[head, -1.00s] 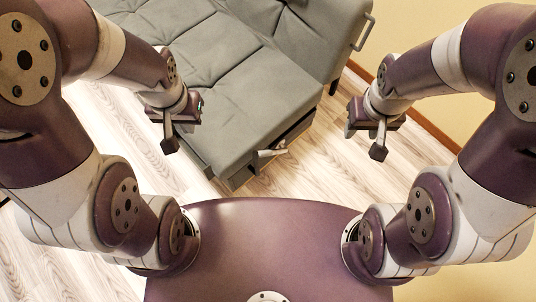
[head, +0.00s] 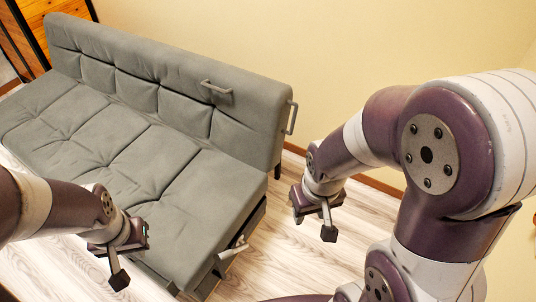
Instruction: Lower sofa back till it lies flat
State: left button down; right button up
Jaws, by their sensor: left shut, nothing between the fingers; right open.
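The grey sofa stands with its back (head: 180,85) raised upright behind the flat, tufted seat (head: 175,165). One grey handle (head: 217,89) sits on the back's upper front face, and another handle (head: 291,117) sits on its right end. A light lever (head: 235,249) sticks out low at the seat's right end. My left gripper (head: 119,276) is shut and empty, in front of the seat's front edge in the picture. My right gripper (head: 328,230) is open and empty, to the right of the sofa and apart from both handles.
A plain yellow wall (head: 330,50) stands behind the sofa with a brown skirting board. Pale wooden floor (head: 285,245) is bare to the right of the sofa. An orange wooden piece with a dark frame (head: 22,30) is at the top left.

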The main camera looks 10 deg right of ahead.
aim_at(242, 114)
jog(key=i+l+z, duration=0.3)
jog(key=i+l, duration=0.8)
